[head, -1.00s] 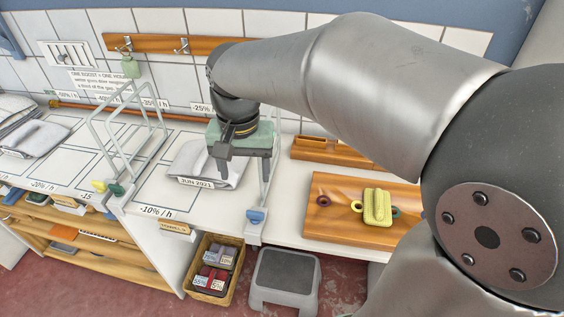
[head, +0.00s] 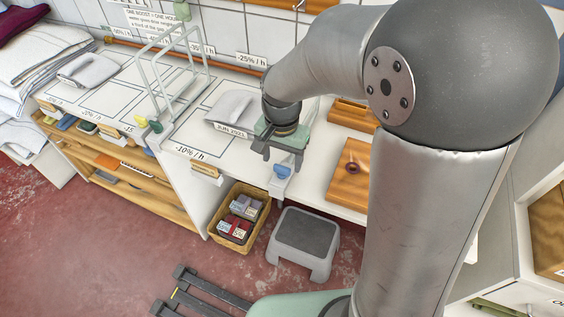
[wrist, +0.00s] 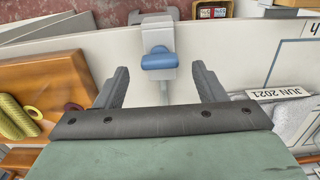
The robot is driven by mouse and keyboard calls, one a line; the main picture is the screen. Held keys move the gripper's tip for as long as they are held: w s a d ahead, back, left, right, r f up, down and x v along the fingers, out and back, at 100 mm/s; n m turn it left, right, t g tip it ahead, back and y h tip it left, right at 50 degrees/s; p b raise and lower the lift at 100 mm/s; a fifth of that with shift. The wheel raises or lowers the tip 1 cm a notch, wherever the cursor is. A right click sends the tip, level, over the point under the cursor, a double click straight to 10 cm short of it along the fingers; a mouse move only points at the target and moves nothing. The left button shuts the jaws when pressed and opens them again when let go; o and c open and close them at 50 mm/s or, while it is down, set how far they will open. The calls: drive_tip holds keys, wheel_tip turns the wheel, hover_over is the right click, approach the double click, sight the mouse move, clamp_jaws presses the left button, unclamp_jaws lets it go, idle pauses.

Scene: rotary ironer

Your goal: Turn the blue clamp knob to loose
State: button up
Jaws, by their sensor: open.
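The blue clamp knob (head: 283,170) sits on a pale clamp at the counter's front edge. In the wrist view the knob (wrist: 158,61) is a blue bar lying crosswise, just beyond the fingertips and centred between them. My gripper (head: 282,160) is over the front edge, close to the knob. In the wrist view my gripper (wrist: 160,72) is open, with one finger to each side of the knob's line and nothing between them. I cannot tell the exact gap to the knob.
A folded cloth (head: 232,108) tagged JUN 2021 lies left of my gripper. A wire frame with yellow (head: 140,121) and green knobs stands further left. A wooden board (head: 352,185) lies to the right. A basket (head: 237,217) and a grey step stool (head: 303,243) stand below the edge.

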sight(282, 171)
drive_tip(key=shift+f, duration=1.35)
drive_tip(key=c, duration=1)
